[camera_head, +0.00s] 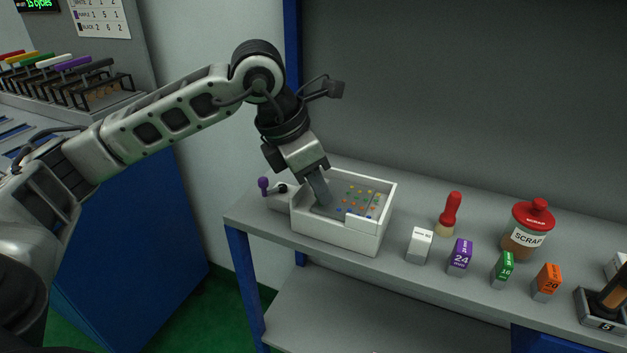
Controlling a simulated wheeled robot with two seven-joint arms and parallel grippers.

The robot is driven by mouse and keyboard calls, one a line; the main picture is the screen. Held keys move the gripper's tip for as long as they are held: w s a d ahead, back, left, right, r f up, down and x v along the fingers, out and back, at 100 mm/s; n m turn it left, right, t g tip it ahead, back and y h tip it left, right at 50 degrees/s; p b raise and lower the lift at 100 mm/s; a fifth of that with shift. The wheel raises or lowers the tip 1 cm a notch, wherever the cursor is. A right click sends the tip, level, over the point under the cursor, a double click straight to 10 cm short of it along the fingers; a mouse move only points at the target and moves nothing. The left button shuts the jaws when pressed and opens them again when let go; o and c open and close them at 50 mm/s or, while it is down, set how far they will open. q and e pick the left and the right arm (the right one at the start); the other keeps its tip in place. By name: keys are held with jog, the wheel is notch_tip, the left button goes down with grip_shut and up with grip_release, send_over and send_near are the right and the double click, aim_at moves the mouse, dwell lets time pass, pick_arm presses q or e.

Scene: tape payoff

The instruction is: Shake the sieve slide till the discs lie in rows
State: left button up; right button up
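A white open box (341,236) stands on the grey bench at its left end. Inside it a grey slide (333,213) carries several small coloured discs: orange, yellow, green, blue and red ones (362,198). The discs lie spread over the middle and right of the slide, in what look like loose rows. My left gripper (319,193) points down into the left part of the box, its fingers at the slide's left end. I cannot tell whether they are closed on the slide. My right gripper is not in view.
A purple-knobbed lever (263,184) sits left of the box. To the right stand white, purple (459,258), green (503,270) and orange (546,282) blocks, a red-handled brush (450,214) and a scrap jar (526,233). A rack of coloured bars (70,78) is at far left.

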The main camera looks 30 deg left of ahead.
pick_arm(q)
jog(key=p+v, duration=0.2)
jog(key=v, duration=1.4)
jog(key=shift+w+d, duration=0.1)
